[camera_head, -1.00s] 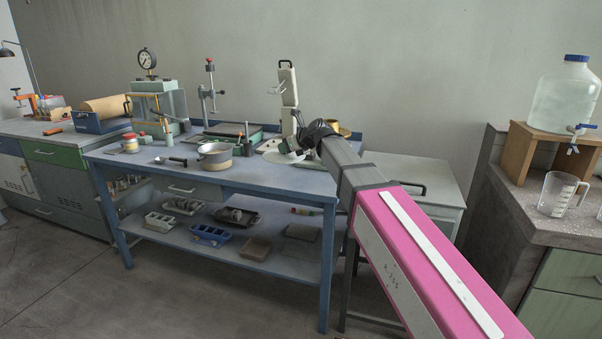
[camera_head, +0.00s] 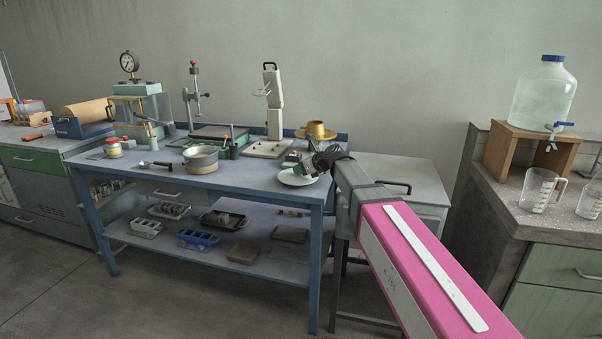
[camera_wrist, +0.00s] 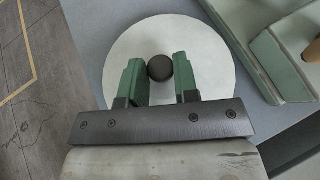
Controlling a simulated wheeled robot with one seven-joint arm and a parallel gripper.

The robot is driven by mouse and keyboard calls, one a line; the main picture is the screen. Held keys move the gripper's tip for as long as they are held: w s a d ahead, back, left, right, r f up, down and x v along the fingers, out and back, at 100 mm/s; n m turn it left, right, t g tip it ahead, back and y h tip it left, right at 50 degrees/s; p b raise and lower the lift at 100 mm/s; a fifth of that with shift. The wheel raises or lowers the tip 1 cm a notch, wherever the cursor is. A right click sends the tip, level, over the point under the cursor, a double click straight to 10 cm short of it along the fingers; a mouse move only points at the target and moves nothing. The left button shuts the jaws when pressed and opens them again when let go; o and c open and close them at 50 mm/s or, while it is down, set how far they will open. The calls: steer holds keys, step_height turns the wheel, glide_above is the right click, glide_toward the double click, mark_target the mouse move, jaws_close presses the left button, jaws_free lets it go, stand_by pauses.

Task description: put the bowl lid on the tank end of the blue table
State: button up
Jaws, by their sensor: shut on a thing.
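The bowl lid is a round white disc (camera_head: 296,179) with a dark round knob (camera_wrist: 160,68). My gripper (camera_head: 313,164) is shut on the knob, its green fingers on either side of it in the wrist view (camera_wrist: 159,80). The lid is at the right end of the blue table (camera_head: 250,185), the end towards the water tank (camera_head: 541,95). It looks level and close to the tabletop; I cannot tell whether it touches. My gripper and wrist hide part of the lid in the head view.
A brass piece on a round base (camera_head: 316,131) and a pale upright press (camera_head: 273,105) stand behind the lid. Bare tabletop lies between pot and lid. A grey cabinet (camera_head: 410,170) adjoins the table's right end.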

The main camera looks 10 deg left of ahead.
steer(key=shift+f, duration=0.7)
steer(key=o, duration=0.9)
steer(key=shift+f, duration=0.1)
steer(key=shift+o, duration=0.2)
steer(key=v, duration=1.2)
